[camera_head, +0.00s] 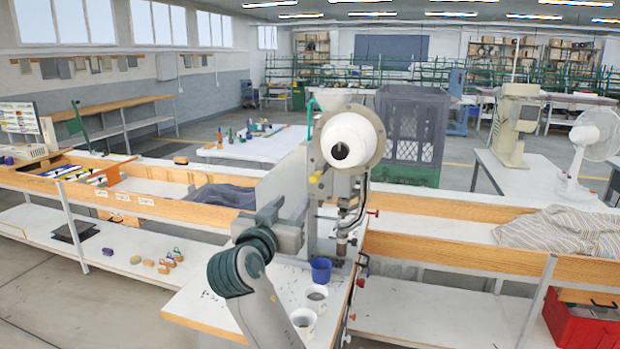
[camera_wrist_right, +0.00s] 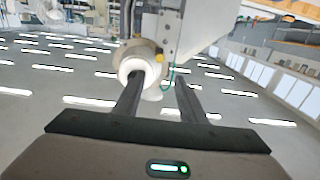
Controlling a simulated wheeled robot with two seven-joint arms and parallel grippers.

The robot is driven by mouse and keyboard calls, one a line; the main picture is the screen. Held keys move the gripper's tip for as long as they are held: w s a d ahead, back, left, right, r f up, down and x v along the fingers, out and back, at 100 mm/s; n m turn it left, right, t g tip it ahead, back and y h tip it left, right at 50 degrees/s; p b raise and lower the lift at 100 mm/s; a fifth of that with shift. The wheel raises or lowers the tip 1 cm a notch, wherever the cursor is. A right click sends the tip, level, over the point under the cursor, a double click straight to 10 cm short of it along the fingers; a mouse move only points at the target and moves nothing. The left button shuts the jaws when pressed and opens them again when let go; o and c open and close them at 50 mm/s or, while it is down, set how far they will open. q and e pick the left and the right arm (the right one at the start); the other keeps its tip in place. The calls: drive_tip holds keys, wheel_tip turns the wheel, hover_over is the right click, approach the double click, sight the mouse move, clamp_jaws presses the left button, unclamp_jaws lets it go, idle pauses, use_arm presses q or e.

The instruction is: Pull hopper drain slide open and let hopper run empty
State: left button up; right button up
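The eyelet press (camera_head: 340,190) stands at the middle of the bench, with a large white round housing facing me. The white hopper (camera_head: 333,98) sits at its top, behind the housing; its inside is hidden. I cannot make out the drain slide for certain. My right gripper (camera_head: 284,213) is left of the press column, below the hopper. In the right wrist view, its fingers (camera_wrist_right: 158,85) are apart with nothing between their tips. The hopper (camera_wrist_right: 152,93) and housing (camera_wrist_right: 140,66) show upside down beyond them. My left gripper is in neither view.
A blue cup (camera_head: 321,268) and white cups (camera_head: 303,321) stand on the bench below the press. A teal curved part (camera_head: 311,120) hangs beside the hopper. A dark crate (camera_head: 412,125) stands behind, a striped cloth (camera_head: 556,232) lies to the right, and a grey panel borders the press's left.

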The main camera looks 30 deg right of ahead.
drive_tip(key=shift+s, duration=0.1)
drive_tip(key=p, duration=0.7)
approach(313, 179)
drive_tip(key=x, duration=0.9)
drive_tip(key=shift+d+r, duration=0.15)
drive_tip(key=shift+w+d, duration=0.45)
drive_tip(key=shift+w, duration=0.15)
clamp_jaws()
